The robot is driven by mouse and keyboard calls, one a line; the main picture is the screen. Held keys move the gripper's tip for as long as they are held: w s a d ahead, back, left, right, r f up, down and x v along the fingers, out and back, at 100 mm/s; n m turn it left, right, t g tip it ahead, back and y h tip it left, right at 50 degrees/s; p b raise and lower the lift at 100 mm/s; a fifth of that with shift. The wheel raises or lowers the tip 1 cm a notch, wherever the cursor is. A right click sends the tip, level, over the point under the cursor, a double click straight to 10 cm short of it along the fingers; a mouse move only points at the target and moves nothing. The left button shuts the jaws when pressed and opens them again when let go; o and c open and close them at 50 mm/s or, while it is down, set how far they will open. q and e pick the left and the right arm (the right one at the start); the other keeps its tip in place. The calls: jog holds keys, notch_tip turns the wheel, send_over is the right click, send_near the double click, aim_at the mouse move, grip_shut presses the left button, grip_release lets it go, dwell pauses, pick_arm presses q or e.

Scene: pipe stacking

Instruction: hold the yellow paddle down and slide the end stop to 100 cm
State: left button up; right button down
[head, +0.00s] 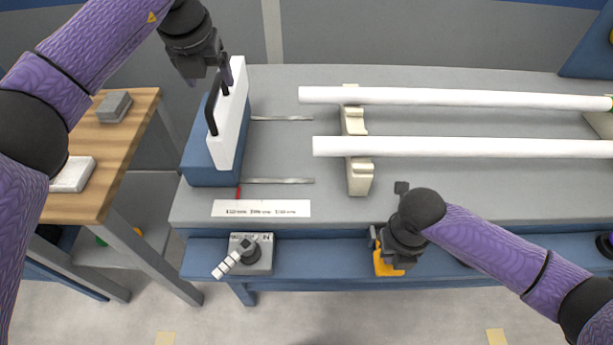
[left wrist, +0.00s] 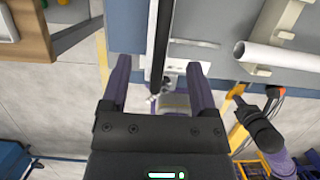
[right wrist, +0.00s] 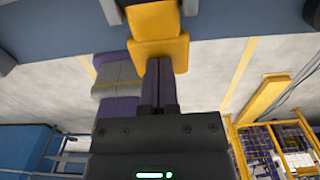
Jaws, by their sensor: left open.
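The end stop (head: 226,125) is a blue block with a white front plate and a black bar handle (head: 212,112). It stands at the left end of the grey bench. My left gripper (head: 212,75) is open at the handle's upper end; in the left wrist view its fingers (left wrist: 160,85) stand on either side of the black bar, apart from it. The yellow paddle (head: 385,266) is at the bench's front, largely hidden below my right gripper (head: 378,240). In the right wrist view the shut fingertips (right wrist: 159,65) meet the paddle (right wrist: 158,22).
A white scale strip (head: 261,208) lies on the bench edge, a red pointer (head: 238,192) near its left end; its print is too small to read. Two white pipes (head: 450,97) rest on cream supports (head: 358,178). A lever box (head: 262,262) sits in front. A wooden table (head: 120,140) stands left.

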aim_at(214, 89)
jog(key=shift+f, duration=0.95)
jog(key=shift+s, duration=0.1)
pick_arm(q)
jog(key=shift+x, duration=2.05)
pick_arm(e)
jog(key=shift+f, duration=0.1)
jog(key=shift+s, duration=0.1)
pick_arm(q)
grip_shut()
